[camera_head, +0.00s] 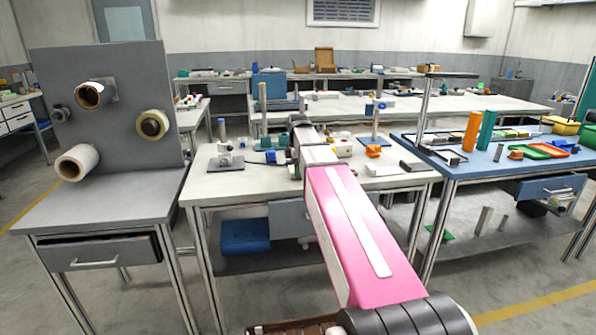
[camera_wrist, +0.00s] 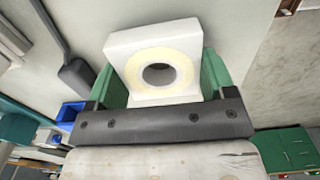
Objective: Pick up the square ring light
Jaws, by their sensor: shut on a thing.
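The square ring light (camera_wrist: 150,38) is a white square block with a pale yellow ring around a dark round hole. In the wrist view it sits between the two green fingers of my gripper (camera_wrist: 163,80), which are shut on it from both sides. In the head view my pink arm reaches over the middle light-topped table (camera_head: 225,185). My arm hides the gripper's tip there, and I cannot make out the ring light in that view.
Small devices and an orange part (camera_head: 373,151) stand on the middle table around my arm. A blue-topped table (camera_head: 470,165) with orange and teal cylinders is at right. A grey stand with rolls (camera_head: 110,130) is at left. A blue bin (camera_wrist: 70,112) shows in the wrist view.

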